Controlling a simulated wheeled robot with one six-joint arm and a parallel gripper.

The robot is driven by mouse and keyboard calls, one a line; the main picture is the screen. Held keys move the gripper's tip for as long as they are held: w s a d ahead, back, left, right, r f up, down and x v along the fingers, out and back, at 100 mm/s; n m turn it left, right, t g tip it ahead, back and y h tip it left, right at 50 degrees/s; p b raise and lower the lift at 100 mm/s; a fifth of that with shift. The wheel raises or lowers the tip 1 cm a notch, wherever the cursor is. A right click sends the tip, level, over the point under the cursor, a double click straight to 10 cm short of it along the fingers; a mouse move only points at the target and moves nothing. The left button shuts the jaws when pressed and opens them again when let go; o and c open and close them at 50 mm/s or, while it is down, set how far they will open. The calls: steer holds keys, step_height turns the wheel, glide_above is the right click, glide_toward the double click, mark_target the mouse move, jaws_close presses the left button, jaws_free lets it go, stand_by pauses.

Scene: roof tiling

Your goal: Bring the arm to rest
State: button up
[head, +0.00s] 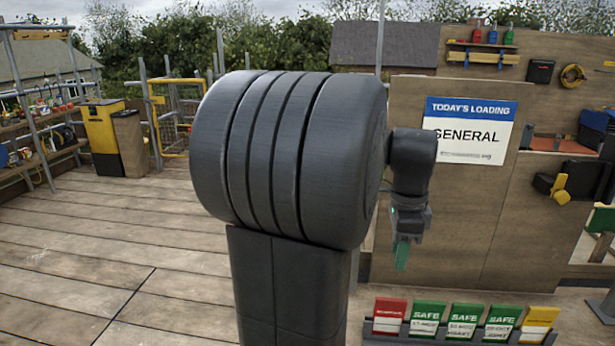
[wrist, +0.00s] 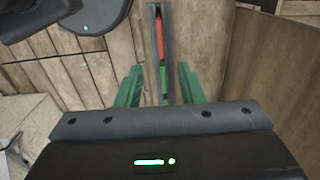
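My gripper (head: 402,256) hangs from my arm and points down, right of the large dark arm joint in the head view. Its green fingers (wrist: 158,86) stand apart in the wrist view, and I see nothing gripped between them. In the head view the gripper is in front of the wooden panel and above and behind the card rack.
A dark rack (head: 450,339) holds a red card (head: 389,316), several green SAFE cards (head: 464,321) and a yellow card (head: 538,325). A "GENERAL" loading sign (head: 470,131) is on the wooden panel (head: 440,225). Open plank floor (head: 110,235) lies left.

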mark_target(391, 299)
step_height(391, 299, down, 14)
steer(key=shift+r+b, duration=0.15)
steer(key=shift+b, duration=0.75)
steer(key=shift+r, duration=0.4)
